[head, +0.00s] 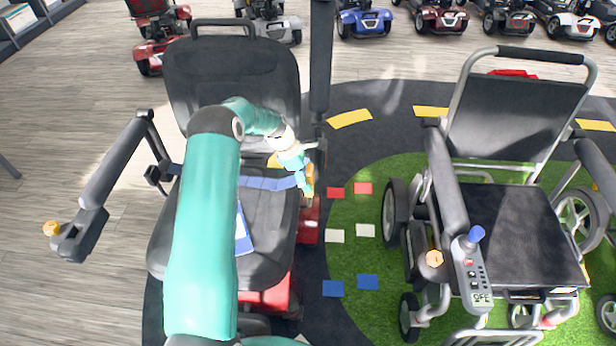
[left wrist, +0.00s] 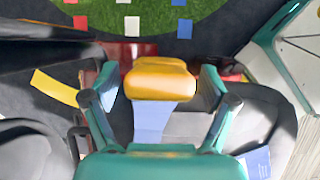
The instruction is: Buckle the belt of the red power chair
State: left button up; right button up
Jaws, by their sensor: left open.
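The red power chair, with its black seat (head: 265,215) and red base (head: 268,297), stands left of centre in the head view. A blue belt (head: 268,183) lies across its seat; my arm hides part of it. My left gripper (head: 306,170) is at the seat's right side, at the belt's right end. An orange-yellow buckle piece (head: 309,181) is there; in the left wrist view the buckle piece (left wrist: 160,79) sits between the open fingers, with the blue strap (left wrist: 152,120) running from it. I cannot tell whether the fingers touch it. My right gripper is not in view.
The chair's left armrest (head: 112,175) juts forward. A dark upright bar (head: 321,55) rises close beside my left gripper. A blue card (head: 243,230) lies on the seat. A grey-framed wheelchair (head: 515,125) stands right, on green turf. Several scooters line the back.

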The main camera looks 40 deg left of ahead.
pick_arm(q)
jog(key=shift+r, duration=0.15)
jog(key=v, duration=1.1)
jog(key=shift+s+a+r, duration=0.15)
jog(key=shift+r, duration=0.15)
